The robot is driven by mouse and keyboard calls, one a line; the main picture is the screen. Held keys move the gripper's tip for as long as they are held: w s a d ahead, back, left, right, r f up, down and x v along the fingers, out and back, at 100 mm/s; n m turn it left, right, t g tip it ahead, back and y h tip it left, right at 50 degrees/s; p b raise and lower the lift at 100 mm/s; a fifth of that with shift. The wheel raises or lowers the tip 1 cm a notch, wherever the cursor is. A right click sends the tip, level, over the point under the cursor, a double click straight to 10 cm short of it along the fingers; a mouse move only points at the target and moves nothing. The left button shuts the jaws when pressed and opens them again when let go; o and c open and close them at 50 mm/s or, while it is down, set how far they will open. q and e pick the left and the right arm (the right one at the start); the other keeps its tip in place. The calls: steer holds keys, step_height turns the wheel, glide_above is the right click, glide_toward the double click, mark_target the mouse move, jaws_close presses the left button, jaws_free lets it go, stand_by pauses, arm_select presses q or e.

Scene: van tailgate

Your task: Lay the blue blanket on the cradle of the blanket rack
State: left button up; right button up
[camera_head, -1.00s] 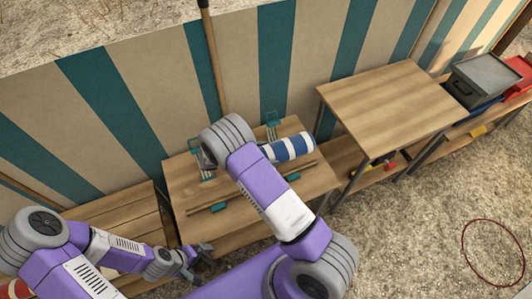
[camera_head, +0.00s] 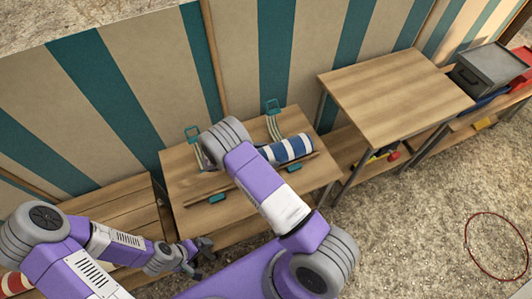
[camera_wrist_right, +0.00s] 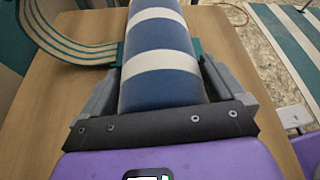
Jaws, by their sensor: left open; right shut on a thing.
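The blue blanket (camera_head: 288,150) is a roll with white bands. In the head view its right part shows over the blanket rack; my right arm hides the rest. The rack has curved pale arms with teal ends (camera_head: 272,107) at the back and a wooden rod (camera_head: 240,187) with teal feet in front. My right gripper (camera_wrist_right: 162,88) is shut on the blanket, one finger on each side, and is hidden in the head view. I cannot tell whether the blanket touches the cradle. My left gripper (camera_head: 201,251) is open and empty, low in front of the rack's table.
The rack stands on a wooden table (camera_head: 187,168) against a striped cloth wall. A higher table (camera_head: 395,85) is at its right, then a grey box (camera_head: 490,70). A wooden bench (camera_head: 120,205) lies left. A red hoop (camera_head: 497,249) lies on the gravel.

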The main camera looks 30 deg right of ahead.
steer(key=o, duration=0.9)
steer(key=shift+p+v, duration=0.9)
steer(key=shift+v, duration=2.9)
steer(key=shift+r, duration=0.1)
